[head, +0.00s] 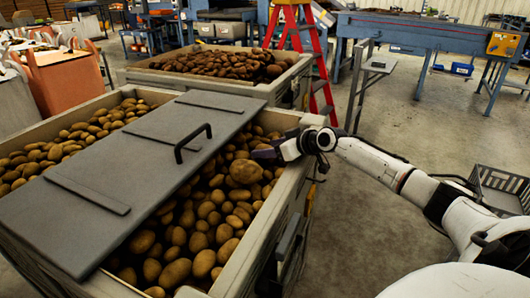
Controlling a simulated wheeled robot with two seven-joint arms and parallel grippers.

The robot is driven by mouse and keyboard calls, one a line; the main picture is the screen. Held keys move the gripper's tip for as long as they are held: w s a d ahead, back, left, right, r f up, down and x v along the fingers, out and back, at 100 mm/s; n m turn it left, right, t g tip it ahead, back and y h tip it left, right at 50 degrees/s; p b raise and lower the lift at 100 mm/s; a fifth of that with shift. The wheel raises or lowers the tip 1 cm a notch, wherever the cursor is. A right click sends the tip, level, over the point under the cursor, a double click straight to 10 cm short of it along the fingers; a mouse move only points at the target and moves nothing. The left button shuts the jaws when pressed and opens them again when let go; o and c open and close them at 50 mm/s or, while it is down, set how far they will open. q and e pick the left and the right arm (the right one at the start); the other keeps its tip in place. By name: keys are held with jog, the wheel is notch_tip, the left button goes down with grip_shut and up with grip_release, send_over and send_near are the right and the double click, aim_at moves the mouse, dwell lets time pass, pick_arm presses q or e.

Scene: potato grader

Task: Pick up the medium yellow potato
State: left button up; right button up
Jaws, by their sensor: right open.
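Many yellow-brown potatoes of mixed sizes fill the near crate (224,284). My right gripper (262,153) reaches over the crate's right wall and hangs low over the heap, open. I cannot make out anything between its fingers. My left gripper is not in view.
A grey lid (150,150) with a black handle (193,143) lies across the near crate and covers its middle. A second crate (268,90) of potatoes stands behind, near a red ladder (318,60). A black basket (502,188) stands at right. The floor between is clear.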

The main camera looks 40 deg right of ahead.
jog(key=c, duration=1.1)
